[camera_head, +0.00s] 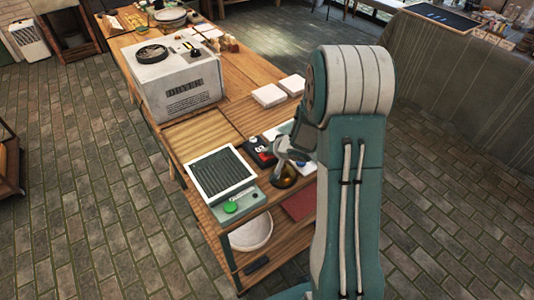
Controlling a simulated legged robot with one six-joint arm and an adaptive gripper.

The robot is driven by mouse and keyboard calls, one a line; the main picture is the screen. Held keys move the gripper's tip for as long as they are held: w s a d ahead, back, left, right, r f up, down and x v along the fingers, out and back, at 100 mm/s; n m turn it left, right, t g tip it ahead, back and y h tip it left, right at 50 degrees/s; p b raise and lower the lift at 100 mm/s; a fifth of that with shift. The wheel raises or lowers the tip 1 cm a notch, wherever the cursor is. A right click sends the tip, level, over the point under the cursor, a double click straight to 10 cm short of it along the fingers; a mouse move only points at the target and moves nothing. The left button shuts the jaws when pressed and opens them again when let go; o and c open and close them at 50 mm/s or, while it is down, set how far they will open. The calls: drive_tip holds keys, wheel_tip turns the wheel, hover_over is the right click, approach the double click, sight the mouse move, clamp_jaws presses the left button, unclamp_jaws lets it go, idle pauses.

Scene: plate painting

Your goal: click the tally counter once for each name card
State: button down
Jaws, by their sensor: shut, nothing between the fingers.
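A small black and red device (261,152), perhaps the tally counter, sits on the wooden table just left of my gripper; its display is too small to read. My gripper (281,155) is low over the near right part of the table, shut and empty, partly hidden by my arm. I cannot tell whether it touches the device. Two white flat pieces (268,96) lie farther back; I cannot tell whether they are name cards. Another pale flat piece (274,132) lies behind the gripper, partly hidden by my arm.
A white-framed dark ribbed panel (221,173) and a green button (230,207) are at the table's near left. A round amber-brown thing (286,181) is just below my gripper. A large white dryer box (176,85) stands farther back. A white bowl (252,233) is on the lower shelf.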

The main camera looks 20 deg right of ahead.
sight(268, 156)
drive_tip(key=shift+r, duration=0.85)
drive_tip(key=shift+r, duration=2.5)
drive_tip(key=s+r+h, duration=0.3)
drive_tip(key=s+r, duration=0.1)
drive_tip(key=r, duration=0.4)
drive_tip(key=s+r+h, duration=0.3)
drive_tip(key=r, duration=0.4)
drive_tip(key=s+a+r+n+g+y, duration=0.1)
drive_tip(key=s+a, duration=0.4)
drive_tip(key=s, duration=0.5)
drive_tip(key=s+a+r+n+g+y, duration=0.1)
drive_tip(key=s+a+n, duration=0.3)
drive_tip(key=s, duration=0.7)
drive_tip(key=shift+s+a+r+n+g+y, duration=0.3)
drive_tip(key=shift+a+g+y, duration=0.35)
drive_tip(key=shift+a, duration=0.35)
